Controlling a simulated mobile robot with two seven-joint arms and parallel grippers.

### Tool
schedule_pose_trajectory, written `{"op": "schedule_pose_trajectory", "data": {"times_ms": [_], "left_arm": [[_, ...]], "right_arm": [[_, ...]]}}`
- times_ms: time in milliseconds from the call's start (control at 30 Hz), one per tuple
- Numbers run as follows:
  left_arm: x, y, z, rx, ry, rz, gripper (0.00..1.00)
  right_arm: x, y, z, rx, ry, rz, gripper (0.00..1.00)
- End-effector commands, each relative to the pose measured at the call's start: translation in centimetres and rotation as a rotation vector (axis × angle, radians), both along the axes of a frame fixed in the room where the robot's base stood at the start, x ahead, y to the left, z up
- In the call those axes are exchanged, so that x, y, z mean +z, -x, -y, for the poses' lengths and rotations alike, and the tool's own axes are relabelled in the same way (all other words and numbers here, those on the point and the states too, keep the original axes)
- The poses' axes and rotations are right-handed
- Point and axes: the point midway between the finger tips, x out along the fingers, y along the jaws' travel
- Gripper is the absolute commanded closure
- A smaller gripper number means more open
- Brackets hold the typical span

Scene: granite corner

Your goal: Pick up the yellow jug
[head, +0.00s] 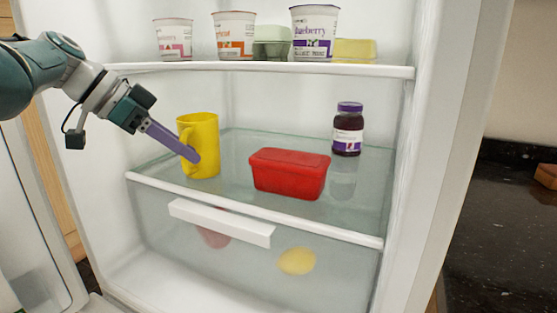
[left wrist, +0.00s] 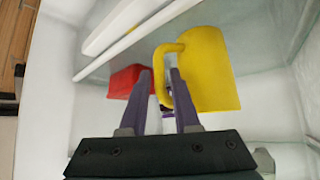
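The yellow jug (head: 205,130) stands upright at the left of the fridge's glass shelf, its handle towards the left. It also shows in the left wrist view (left wrist: 210,75). My left gripper (head: 192,155) reaches in from the left, its purple fingers at the jug's handle. In the left wrist view, the fingers (left wrist: 160,78) lie on either side of the handle, which fills the narrow gap near the fingertips. The jug's base looks to be on the shelf. My right gripper is not in view.
A red lidded box (head: 290,174) sits right of the jug, and a dark jar with a purple lid (head: 348,130) stands behind it. The upper shelf (head: 270,68) holds several tubs. A drawer (head: 220,222) with fruit is below. The fridge's left wall is close to my arm.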

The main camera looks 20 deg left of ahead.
Motion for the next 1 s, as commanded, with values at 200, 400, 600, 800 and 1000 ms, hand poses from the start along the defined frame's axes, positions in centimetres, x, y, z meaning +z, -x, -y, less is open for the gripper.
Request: {"op": "schedule_pose_trajectory", "data": {"times_ms": [200,400,600,800,1000], "left_arm": [[-0.1,-0.16,0.14,0.0,-0.001,-0.001,0.7],[-0.11,-0.15,0.14,0.0,-0.001,-0.001,0.82],[-0.12,-0.14,0.13,0.0,-0.001,-0.001,1.0],[-0.13,-0.13,0.13,0.0,-0.001,-0.001,1.0],[-0.13,-0.13,0.12,0.0,-0.001,-0.001,1.0]], "right_arm": [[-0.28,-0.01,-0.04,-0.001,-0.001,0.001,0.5],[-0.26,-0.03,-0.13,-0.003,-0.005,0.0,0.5],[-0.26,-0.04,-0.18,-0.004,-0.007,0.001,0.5],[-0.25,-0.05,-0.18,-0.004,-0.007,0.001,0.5],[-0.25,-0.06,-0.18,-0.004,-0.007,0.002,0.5]]}}
